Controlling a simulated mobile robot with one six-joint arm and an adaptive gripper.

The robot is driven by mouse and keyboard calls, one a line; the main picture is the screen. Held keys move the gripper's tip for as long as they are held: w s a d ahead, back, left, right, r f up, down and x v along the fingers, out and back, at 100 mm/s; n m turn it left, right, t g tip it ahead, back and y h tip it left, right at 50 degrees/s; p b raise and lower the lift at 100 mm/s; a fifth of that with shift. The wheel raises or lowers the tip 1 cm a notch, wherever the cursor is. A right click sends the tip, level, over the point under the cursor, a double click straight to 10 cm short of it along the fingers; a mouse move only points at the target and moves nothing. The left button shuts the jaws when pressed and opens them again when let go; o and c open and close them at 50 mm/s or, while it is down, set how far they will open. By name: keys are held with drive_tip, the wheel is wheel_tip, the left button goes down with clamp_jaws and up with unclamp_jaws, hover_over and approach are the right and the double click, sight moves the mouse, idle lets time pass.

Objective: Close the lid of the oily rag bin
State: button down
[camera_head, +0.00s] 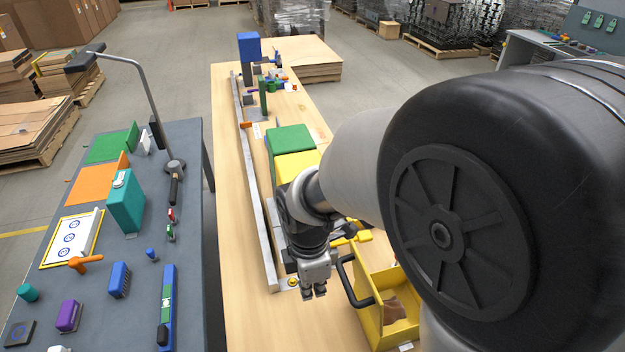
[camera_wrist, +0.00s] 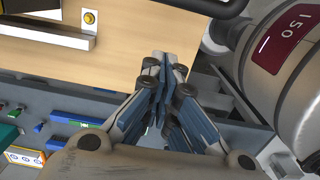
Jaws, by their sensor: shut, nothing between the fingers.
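The yellow oily rag bin (camera_head: 371,318) stands on the wooden bench, partly hidden behind my arm. It is open at the top, and a brown rag (camera_head: 394,308) shows inside. A black bar handle (camera_head: 349,284) stands at its left side; I cannot tell clearly which yellow panel is the lid. My gripper (camera_head: 313,293) is shut and empty, just left of the handle and apart from it. In the wrist view my shut fingers (camera_wrist: 161,62) point at the bare bench top, and a piece of black bar (camera_wrist: 218,8) shows at the top edge.
A metal rail (camera_head: 258,205) runs along the bench's left edge. A green and yellow box (camera_head: 290,140) stands farther back, with small yellow items (camera_head: 364,235) near my arm. A grey table (camera_head: 135,255) with several tools is at left.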

drive_tip(key=d, duration=0.2)
drive_tip(key=w+d, duration=0.1)
drive_tip(key=shift+d+f, duration=0.35)
drive_tip(key=shift+w, duration=0.1)
